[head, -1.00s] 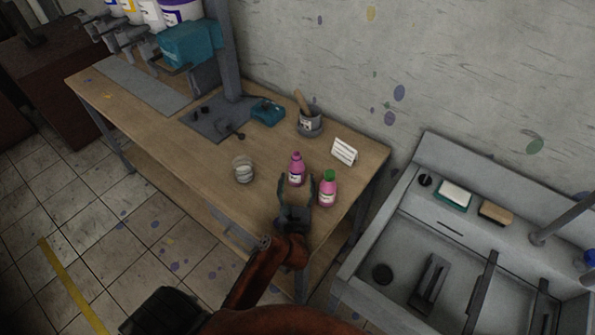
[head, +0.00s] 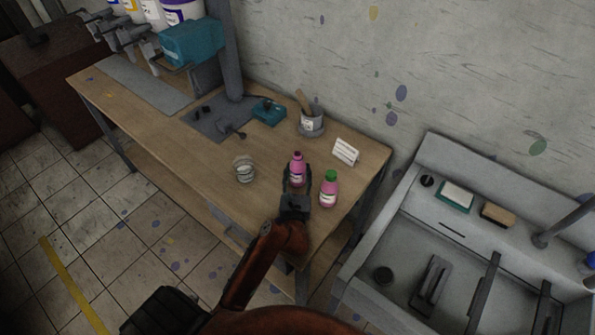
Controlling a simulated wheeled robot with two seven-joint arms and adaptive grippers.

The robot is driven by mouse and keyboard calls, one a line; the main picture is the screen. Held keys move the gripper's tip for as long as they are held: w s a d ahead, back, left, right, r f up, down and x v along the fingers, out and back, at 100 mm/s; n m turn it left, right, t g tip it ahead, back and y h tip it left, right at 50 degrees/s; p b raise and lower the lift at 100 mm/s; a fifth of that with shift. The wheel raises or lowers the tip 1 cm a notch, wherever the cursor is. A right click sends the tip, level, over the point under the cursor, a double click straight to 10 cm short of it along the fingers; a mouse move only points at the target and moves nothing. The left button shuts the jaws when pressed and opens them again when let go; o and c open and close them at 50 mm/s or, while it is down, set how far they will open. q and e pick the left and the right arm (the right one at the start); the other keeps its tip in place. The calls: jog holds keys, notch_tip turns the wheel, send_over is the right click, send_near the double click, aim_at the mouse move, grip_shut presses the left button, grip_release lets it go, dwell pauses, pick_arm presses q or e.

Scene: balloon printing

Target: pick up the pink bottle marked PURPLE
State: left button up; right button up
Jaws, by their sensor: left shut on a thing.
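A pink bottle with a dark magenta cap (head: 297,165) stands upright on the wooden table. My left gripper (head: 297,180) is shut on it, with a finger on each side of its body. A second pink bottle with a green cap (head: 329,189) stands just to the right, close to the right finger. Both carry pale labels, too small to read, so I cannot tell from the lettering which is marked PURPLE. The gripper hides the lower part of the magenta-capped bottle. My right gripper is not in view.
A glass jar (head: 244,170) stands left of the bottles on the wooden table (head: 205,160). Behind are a grey pot with a brush (head: 311,122), a white card (head: 345,151) and a teal box (head: 268,111). A grey sink (head: 400,245) lies right.

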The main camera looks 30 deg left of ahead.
pick_arm(q)
jog(key=c, duration=0.6)
jog(key=shift+r, duration=0.1)
